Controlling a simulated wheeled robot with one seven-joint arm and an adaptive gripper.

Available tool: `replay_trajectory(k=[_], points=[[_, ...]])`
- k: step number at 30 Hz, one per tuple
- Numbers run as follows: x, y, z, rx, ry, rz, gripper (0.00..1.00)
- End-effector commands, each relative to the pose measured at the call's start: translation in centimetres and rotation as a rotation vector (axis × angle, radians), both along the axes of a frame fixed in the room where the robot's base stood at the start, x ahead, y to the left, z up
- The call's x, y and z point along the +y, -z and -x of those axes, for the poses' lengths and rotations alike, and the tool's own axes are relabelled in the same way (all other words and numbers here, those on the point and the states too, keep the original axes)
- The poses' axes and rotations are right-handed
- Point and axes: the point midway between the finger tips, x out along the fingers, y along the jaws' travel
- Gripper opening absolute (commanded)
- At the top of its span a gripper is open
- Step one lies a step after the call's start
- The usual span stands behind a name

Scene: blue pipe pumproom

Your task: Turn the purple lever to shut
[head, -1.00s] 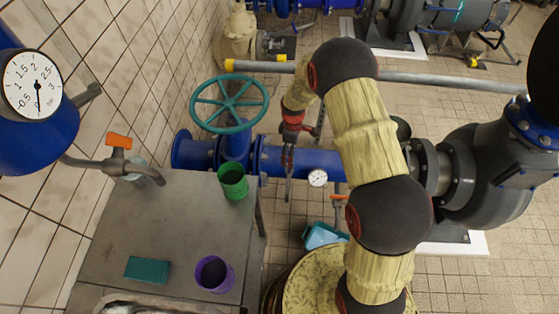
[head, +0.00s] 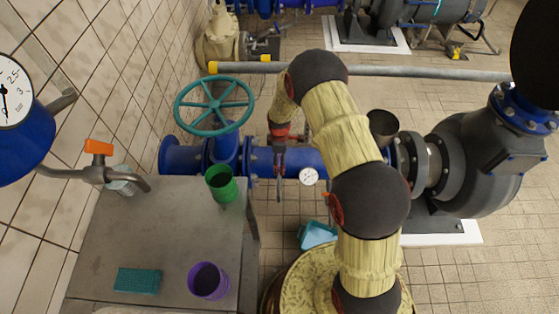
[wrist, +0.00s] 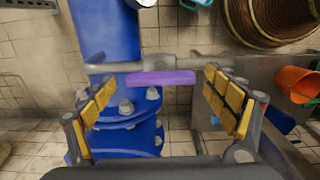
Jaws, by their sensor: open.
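The purple lever (wrist: 162,77) shows in the wrist view as a flat bar on a thin grey pipe (wrist: 195,65), beside a blue flanged pipe (wrist: 105,30). It lies roughly along the grey pipe. My gripper (wrist: 160,84) is open, with its yellow-padded fingers on the left and right of the lever; I cannot tell whether either touches it. In the head view my gripper (head: 279,172) hangs down by the horizontal blue pipe (head: 258,162). I cannot make out the purple lever there.
A metal table (head: 160,235) with a green cup (head: 222,184), a purple cup (head: 208,281) and a teal block (head: 137,281) stands at left. An orange-handled tap (head: 98,147) is on the wall. A teal handwheel (head: 214,106) and a dark pump (head: 478,165) stand near the arm.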

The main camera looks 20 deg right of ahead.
Motion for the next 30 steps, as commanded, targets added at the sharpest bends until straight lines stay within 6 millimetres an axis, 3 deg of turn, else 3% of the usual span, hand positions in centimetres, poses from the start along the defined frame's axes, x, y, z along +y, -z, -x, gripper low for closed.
replay_trajectory(k=[7,30], points=[[0.0,0.01,0.01,0.0,0.0,0.0,0.85],[-0.01,0.01,0.01,0.0,0.0,0.0,0.43]])
